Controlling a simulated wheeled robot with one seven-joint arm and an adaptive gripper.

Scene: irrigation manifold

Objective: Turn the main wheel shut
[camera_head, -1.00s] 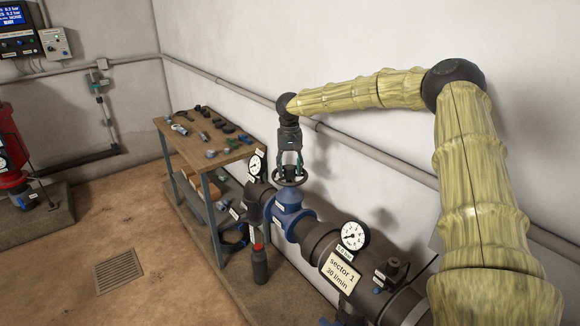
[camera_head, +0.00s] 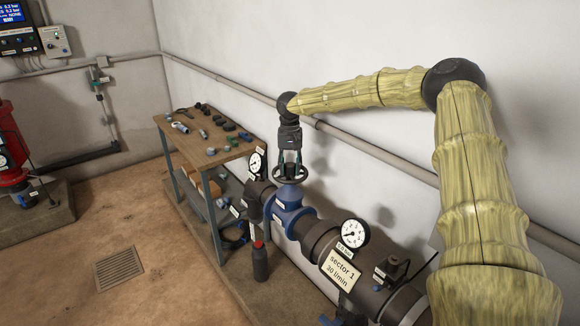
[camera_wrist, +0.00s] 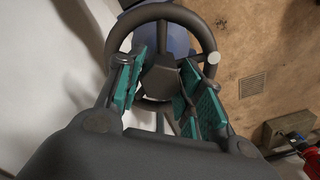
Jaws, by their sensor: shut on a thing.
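The main wheel (camera_head: 291,181) is a dark round handwheel on top of the blue valve body (camera_head: 288,214) in the pipe run. My gripper (camera_head: 290,171) comes down on it from above, with its fingers reaching in at the wheel. In the wrist view the wheel's rim (camera_wrist: 162,12) arches across the top, and the green-padded fingers of my gripper (camera_wrist: 163,80) stand on either side of the dark hub, inside the rim. The fingers are shut on the wheel. The exact contact points are partly hidden by the fingers.
A gauge (camera_head: 353,233) stands on the dark pipe, above the sector 1 sign (camera_head: 340,270). Another gauge (camera_head: 256,163) is left of the wheel. A workbench (camera_head: 238,152) with small fittings stands behind. A wall pipe (camera_head: 365,146) runs behind my arm. Open floor lies left.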

